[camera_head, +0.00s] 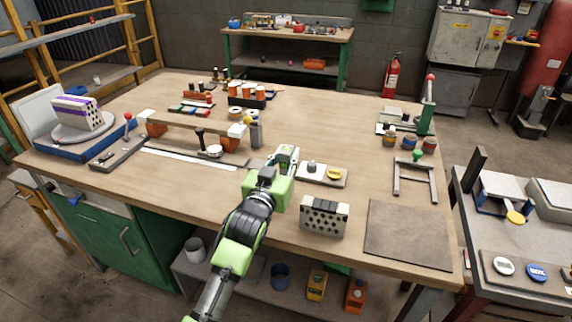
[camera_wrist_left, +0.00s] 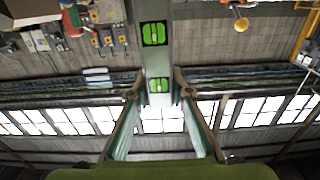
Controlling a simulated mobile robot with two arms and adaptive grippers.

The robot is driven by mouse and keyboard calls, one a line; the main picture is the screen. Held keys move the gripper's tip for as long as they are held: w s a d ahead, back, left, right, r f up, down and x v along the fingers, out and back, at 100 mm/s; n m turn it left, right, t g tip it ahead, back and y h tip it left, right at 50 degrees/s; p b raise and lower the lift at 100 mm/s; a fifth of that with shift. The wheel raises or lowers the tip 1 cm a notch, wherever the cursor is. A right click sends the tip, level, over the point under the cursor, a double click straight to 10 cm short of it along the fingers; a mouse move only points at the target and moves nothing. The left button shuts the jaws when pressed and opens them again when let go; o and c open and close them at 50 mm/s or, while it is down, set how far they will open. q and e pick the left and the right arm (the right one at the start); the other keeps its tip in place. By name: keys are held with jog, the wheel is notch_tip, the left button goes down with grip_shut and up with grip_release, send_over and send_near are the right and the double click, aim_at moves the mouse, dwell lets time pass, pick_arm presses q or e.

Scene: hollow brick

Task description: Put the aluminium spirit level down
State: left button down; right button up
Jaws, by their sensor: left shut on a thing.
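My left gripper (camera_head: 284,168) is over the middle of the workbench, with its arm coming up from the bottom of the head view. It is shut on the aluminium spirit level (camera_wrist_left: 155,58). In the left wrist view the level is a pale grey bar with bright green vials, between the two fingers and running up out of the picture. In the head view only a small end of the level (camera_head: 289,152) shows beyond the gripper. I cannot tell how high it is above the bench. My right gripper is not in view.
A grey perforated brick (camera_head: 324,217) stands at the front of the workbench (camera_head: 200,195), beside a dark mat (camera_head: 409,234). A small tray (camera_head: 322,175) lies right of my gripper. A white rule (camera_head: 190,159) lies left.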

pick_arm(q)
jog(key=shift+a+f, duration=0.1)
jog(key=shift+f, duration=1.25)
jog(key=c, duration=1.8)
grip_release()
jog(key=shift+f, duration=0.15)
jog(key=shift+s+r, duration=0.2)
send_near(283, 170)
jog(key=shift+r, duration=0.3)
